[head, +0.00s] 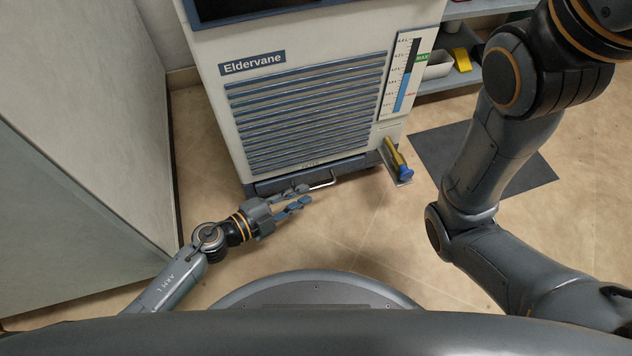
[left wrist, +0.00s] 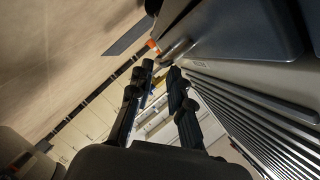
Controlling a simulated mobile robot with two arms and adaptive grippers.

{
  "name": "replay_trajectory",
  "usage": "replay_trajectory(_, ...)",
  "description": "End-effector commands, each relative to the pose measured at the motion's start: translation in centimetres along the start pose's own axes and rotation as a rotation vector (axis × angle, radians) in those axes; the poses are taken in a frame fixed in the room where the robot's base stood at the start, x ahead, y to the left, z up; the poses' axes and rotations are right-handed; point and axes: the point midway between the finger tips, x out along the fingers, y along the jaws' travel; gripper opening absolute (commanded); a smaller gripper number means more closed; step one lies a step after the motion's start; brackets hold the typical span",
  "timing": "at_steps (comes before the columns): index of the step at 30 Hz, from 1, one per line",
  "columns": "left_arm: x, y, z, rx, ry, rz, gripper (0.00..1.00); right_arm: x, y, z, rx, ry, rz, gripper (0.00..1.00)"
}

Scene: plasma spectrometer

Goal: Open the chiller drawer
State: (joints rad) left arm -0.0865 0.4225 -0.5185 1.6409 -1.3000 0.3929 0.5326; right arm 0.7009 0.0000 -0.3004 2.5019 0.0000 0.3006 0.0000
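The chiller (head: 215,95) is a pale cabinet labelled "Eldervane" with blue louvres on its front. Its drawer (head: 352,167) is a low, dark front at the base, under the louvres, and looks closed. A metal bar handle (head: 326,183) sticks out from it. My left gripper (head: 298,195) is open and empty, just in front of the drawer, with its fingertips close to the handle's left end. In the left wrist view the open fingers (left wrist: 162,76) point towards the handle (left wrist: 177,49); contact cannot be told. My right arm crosses the right side, its gripper out of view.
A grey cabinet (head: 75,170) stands at left, near my left arm. A dark mat (head: 440,150) lies at right. The floor before the drawer is clear.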

Motion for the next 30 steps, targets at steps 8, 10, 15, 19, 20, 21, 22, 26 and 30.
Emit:
replay_trajectory(8, 4.4, 0.1, 0.1, 0.0, 0.001, -0.003, 0.19, -1.9, -0.4, -0.6, 0.0, -0.002, 0.0, 0.4)
replay_trajectory(10, 4.9, 0.1, 0.1, 0.0, 0.0, -0.002, 0.19, -2.1, -0.4, -0.6, 0.0, -0.002, 0.0, 0.4)
replay_trajectory(15, 5.5, 0.0, 0.1, 0.0, -0.001, -0.001, 0.19, -2.1, -0.4, -0.7, 0.0, -0.002, 0.0, 0.4)
replay_trajectory(19, 5.4, 0.0, 0.1, 0.0, -0.001, -0.001, 0.19, -2.1, -0.4, -0.7, 0.0, -0.002, 0.0, 0.4)
replay_trajectory(20, 5.4, 0.0, 0.1, 0.0, -0.001, -0.001, 0.19, -2.1, -0.4, -0.7, 0.0, -0.002, 0.0, 0.4)
replay_trajectory(21, 5.4, 0.0, 0.1, 0.0, -0.001, -0.001, 0.17, -2.1, -0.4, -0.7, 0.0, -0.002, 0.0, 0.4)
replay_trajectory(22, 5.4, 0.0, 0.1, 0.0, -0.001, -0.001, 0.11, -2.1, -0.4, -0.7, 0.0, -0.002, 0.0, 0.4)
replay_trajectory(26, 5.4, 0.0, 0.1, -0.001, -0.001, -0.001, 0.0, -2.1, -0.4, -0.7, 0.0, -0.002, 0.0, 0.4)
replay_trajectory(30, 5.4, 0.0, 0.1, -0.001, -0.001, -0.001, 0.0, -2.1, -0.4, -0.7, 0.0, -0.002, 0.0, 0.4)
